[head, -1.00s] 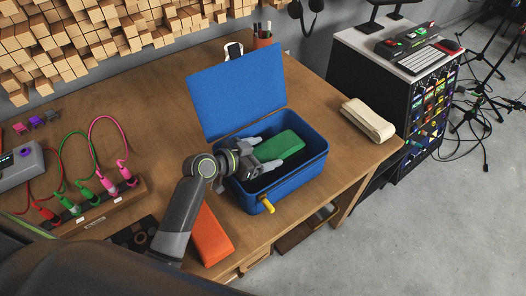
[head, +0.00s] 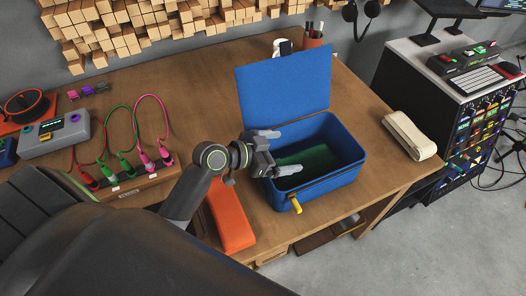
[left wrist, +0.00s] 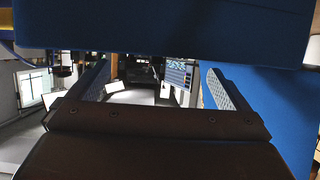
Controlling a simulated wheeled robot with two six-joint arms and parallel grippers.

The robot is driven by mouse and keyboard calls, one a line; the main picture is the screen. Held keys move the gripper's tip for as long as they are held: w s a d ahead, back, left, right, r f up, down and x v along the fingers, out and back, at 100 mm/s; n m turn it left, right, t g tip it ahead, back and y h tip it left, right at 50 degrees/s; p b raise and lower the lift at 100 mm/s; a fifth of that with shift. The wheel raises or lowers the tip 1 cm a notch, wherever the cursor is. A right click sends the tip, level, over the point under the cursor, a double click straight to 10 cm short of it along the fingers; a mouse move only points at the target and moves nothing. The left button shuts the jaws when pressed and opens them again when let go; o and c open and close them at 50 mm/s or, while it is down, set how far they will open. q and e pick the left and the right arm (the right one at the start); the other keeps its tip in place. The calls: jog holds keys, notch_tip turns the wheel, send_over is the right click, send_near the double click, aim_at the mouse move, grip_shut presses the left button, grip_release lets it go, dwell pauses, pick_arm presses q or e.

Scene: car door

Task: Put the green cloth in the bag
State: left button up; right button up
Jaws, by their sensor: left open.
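The green cloth (head: 312,158) lies inside the blue bag, low on its floor, partly hidden by the front wall and my gripper. The blue bag (head: 335,181) is an open box shape on the wooden table, its lid (head: 284,88) raised at the back and a yellow pull at its front. My left gripper (head: 278,152) is open and empty at the bag's left side, its fingers pointing right over the opening. In the left wrist view the two fingers (left wrist: 158,88) stand apart with blue bag panels around them. My right gripper does not show.
An orange folded cloth (head: 231,217) lies left of the bag, below my left arm. A cream folded cloth (head: 409,135) lies at the table's right edge. A power strip with coloured plugs (head: 128,180) is on the left. A pen cup (head: 312,37) stands behind the lid.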

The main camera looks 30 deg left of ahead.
pick_arm(q)
jog(key=shift+v, duration=3.05)
jog(key=shift+f, duration=0.1)
